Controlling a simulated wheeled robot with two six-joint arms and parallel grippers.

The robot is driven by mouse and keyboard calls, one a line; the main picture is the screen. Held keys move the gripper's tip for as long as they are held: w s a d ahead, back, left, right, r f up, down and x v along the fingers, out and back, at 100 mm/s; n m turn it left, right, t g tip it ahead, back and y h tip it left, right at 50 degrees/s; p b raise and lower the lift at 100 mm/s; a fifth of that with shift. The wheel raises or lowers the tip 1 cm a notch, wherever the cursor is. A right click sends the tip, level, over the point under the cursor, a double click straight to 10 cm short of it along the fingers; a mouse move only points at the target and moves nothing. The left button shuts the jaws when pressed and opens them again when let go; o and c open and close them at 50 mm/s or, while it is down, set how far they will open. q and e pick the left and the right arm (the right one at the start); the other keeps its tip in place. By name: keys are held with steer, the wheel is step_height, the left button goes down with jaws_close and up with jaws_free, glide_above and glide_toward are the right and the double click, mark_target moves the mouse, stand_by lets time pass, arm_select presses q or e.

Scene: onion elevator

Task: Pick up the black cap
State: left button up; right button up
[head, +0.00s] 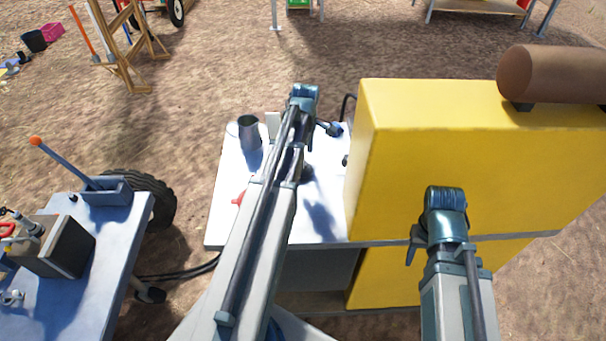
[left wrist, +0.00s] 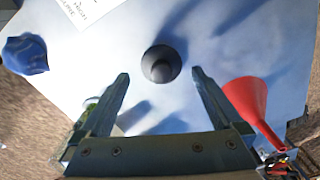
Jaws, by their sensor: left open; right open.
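A black cap (left wrist: 161,64), round with a raised dark centre, stands on the pale tabletop in the left wrist view. My left gripper (left wrist: 160,84) is open, with one finger on each side of the view. The cap shows between and just beyond the fingertips, and neither finger visibly touches it. A dark shape beside that arm may be the cap, but I cannot tell.
A red funnel (left wrist: 248,104) lies right of the fingers, and a blue object (left wrist: 25,53) is at far left. A metal cup (head: 248,133) stands on the white table (head: 228,170). A tall yellow block (head: 400,150) borders its right side. A blue-grey cart (head: 100,235) is left.

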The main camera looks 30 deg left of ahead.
arm_select(q)
steer(key=f+b, duration=0.5)
steer(key=shift+s+a+f, duration=0.15)
steer(key=shift+a, duration=0.2)
steer(key=c, duration=1.2)
